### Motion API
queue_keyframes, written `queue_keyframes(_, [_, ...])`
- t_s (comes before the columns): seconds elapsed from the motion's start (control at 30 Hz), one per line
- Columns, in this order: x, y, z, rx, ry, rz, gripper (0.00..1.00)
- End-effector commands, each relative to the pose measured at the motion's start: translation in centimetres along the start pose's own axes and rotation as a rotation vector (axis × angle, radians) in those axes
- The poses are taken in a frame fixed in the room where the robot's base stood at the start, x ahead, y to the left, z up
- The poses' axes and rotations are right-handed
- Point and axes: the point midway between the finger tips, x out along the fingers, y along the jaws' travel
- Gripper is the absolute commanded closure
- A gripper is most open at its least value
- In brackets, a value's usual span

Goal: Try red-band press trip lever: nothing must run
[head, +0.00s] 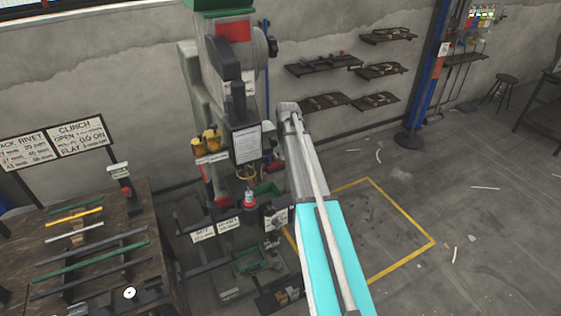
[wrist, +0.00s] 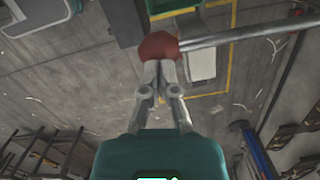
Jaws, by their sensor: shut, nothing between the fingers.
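The press (head: 232,85) stands left of centre in the head view, with a red band (head: 233,31) near its top. In the wrist view a grey lever bar (wrist: 250,36) comes in from the right and ends in a dark red knob (wrist: 158,46). My gripper (wrist: 160,66) is shut, its fingertips together and empty. The tips overlap the knob's lower edge in the picture; whether they touch it, I cannot tell. In the head view my arm reaches up beside the press, and I cannot make out the gripper or the knob there.
A workbench (head: 130,205) with coloured bars and sign boards (head: 52,143) stands left of the press. A red-and-white button post (head: 249,199) stands in front of the press. A yellow floor outline (head: 405,258) lies to the right, where the floor is mostly clear.

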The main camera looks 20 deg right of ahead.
Motion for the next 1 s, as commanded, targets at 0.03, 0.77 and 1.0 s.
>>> queue_keyframes(0.03, [0.0, 0.0, 0.0, 0.0, 0.0, 0.0, 1.0])
queue_keyframes(0.77, [4.5, 0.0, -0.5, 0.0, 0.001, 0.0, 1.0])
queue_keyframes(1.0, [4.4, 0.0, -0.5, 0.0, 0.001, 0.0, 1.0])
